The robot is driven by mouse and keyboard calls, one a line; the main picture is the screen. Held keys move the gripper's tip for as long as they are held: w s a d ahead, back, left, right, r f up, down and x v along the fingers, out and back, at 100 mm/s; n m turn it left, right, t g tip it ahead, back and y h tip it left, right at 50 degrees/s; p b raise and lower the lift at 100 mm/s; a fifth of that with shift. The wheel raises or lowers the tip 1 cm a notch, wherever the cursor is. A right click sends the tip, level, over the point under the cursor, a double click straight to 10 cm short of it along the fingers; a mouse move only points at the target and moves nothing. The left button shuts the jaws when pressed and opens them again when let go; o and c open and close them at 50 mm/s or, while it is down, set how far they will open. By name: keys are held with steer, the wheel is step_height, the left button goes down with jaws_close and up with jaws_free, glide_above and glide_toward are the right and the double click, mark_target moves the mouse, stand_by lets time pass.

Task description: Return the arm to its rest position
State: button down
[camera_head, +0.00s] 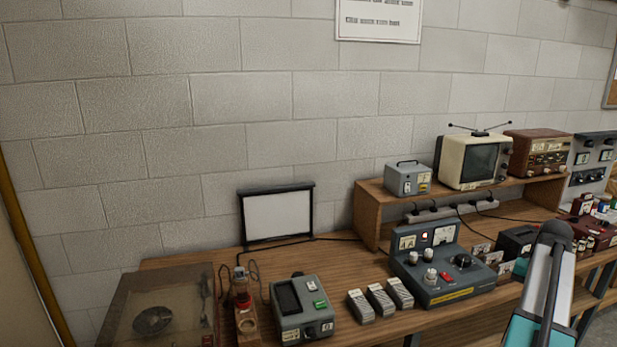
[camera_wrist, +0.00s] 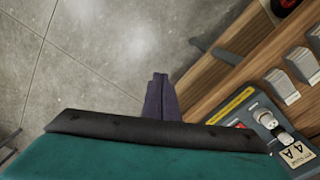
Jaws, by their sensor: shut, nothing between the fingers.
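My gripper (camera_wrist: 158,78) shows in the wrist view as two dark purple fingers, side by side with no gap that I can see. They are shut and hold nothing. Below them in the picture are the black edge and teal body of my wrist. The fingers are over bare grey floor, beside the front edge of the wooden bench. In the head view my arm rises at the right in front of the bench; I cannot make out the fingers there.
The wooden bench (camera_head: 375,263) holds a grey control box marked 4A (camera_head: 440,275), which is close to my wrist in the wrist view (camera_wrist: 262,128). Floor (camera_wrist: 90,50) is clear.

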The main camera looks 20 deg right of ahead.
steer(key=w+a+f+n+g+y+b, duration=0.1)
steer(key=w+a+f+n, duration=0.25)
steer(key=a+f, duration=1.2)
steer(key=w+a+f+n+g+b, duration=0.15)
steer(key=w+a+f, duration=0.35)
steer(key=a+f, duration=1.1)
steer(key=s+a+f+n+g+b, duration=0.1)
steer(key=s+a+f+n, duration=0.15)
steer(key=a+f, duration=0.5)
steer(key=s+a+f+n+g+b, duration=0.1)
steer(key=s+a+f, duration=0.3)
steer(key=a+f, duration=0.3)
steer(key=s+a+f+n, duration=0.2)
steer(key=s+a+f, duration=0.2)
steer(key=s+a, duration=0.2)
steer(key=s+a+f+n+g+h+b, duration=0.1)
steer(key=s+a+f, duration=0.2)
steer(key=s+a, duration=0.3)
steer(key=s, duration=0.3)
steer(key=shift+a+f+n, duration=0.35)
steer(key=shift+d, duration=0.1)
